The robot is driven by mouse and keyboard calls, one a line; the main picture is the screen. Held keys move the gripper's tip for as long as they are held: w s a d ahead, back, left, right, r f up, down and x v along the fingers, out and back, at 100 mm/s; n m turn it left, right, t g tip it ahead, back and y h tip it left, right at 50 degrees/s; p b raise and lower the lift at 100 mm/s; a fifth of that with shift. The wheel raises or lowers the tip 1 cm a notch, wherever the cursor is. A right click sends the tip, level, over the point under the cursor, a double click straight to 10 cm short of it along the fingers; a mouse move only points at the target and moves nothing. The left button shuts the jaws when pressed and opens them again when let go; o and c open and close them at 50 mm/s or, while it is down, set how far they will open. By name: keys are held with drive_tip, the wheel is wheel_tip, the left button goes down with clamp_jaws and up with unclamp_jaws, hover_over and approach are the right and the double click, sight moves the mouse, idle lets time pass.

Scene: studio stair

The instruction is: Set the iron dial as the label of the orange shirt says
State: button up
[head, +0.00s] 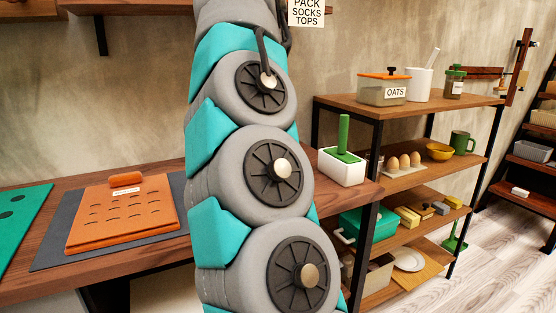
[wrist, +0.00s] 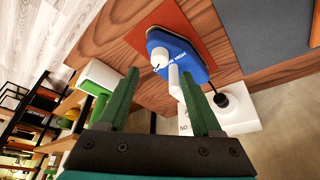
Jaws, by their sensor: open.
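A folded orange item (head: 122,213), which looks like the orange shirt, lies on a grey mat on the wooden bench at the left in the head view. A small white label (head: 127,191) sits on it, its writing too small to read. In the wrist view a blue iron (wrist: 186,52) rests on an orange-brown pad. The iron is hidden behind my arm in the head view.
A grey mat (head: 52,248) and a green board (head: 18,225) lie on the bench. A white box with a green handle (head: 342,165) stands at the bench's right end. Shelves (head: 432,107) with jars, eggs and bowls stand at right. A white box (wrist: 238,110) with a black cord lies near the iron.

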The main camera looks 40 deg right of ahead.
drive_tip(key=shift+x, duration=3.1)
clamp_jaws()
